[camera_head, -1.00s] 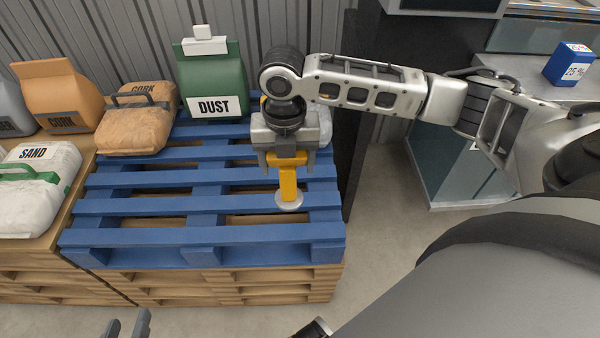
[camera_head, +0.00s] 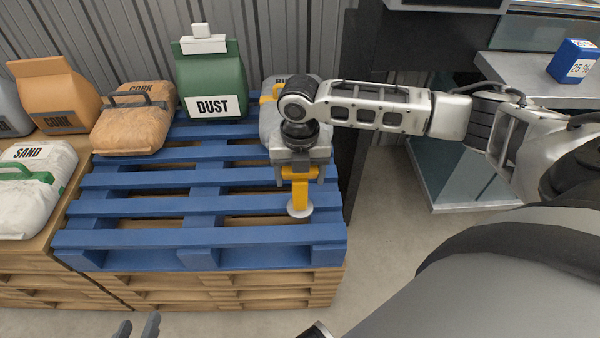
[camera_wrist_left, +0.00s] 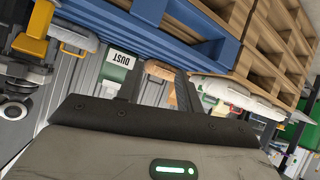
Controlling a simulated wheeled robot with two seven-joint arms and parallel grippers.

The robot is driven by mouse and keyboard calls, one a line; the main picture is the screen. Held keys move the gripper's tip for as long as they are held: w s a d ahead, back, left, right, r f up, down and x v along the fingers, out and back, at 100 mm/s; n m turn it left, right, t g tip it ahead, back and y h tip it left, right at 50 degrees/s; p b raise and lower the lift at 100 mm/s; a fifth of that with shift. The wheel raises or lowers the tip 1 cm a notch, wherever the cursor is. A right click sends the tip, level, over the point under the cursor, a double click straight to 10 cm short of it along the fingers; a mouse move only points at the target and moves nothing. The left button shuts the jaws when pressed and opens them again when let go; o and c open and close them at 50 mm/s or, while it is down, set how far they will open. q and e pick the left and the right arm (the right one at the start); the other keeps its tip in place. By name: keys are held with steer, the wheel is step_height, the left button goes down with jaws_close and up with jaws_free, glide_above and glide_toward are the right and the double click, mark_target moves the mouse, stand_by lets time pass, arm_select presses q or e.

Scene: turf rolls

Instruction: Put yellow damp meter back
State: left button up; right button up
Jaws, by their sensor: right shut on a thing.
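The yellow damp meter (camera_head: 300,199) has a T-shaped yellow body and a pale round disc at its lower end. My right gripper (camera_head: 299,174) is shut on its top and holds it upright, disc down, over the right part of the blue pallet (camera_head: 190,239). I cannot tell whether the disc touches the slats. The meter also shows at the upper left of the left wrist view (camera_wrist_left: 29,45). My left gripper (camera_head: 137,326) is at the bottom edge of the head view, away from the pallet, with its fingers apart and empty.
A green DUST bag (camera_head: 211,82), a brown cork bag (camera_head: 134,122) and a grey sack (camera_head: 268,112) stand along the pallet's back. A white SAND sack (camera_head: 35,195) lies at left. A blue box (camera_head: 572,62) sits on the right counter. The pallet's middle slats are clear.

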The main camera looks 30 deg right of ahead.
steer(key=o, duration=1.3)
arm_select(q)
steer(key=shift+r, duration=0.2)
steer(key=shift+s, duration=0.1)
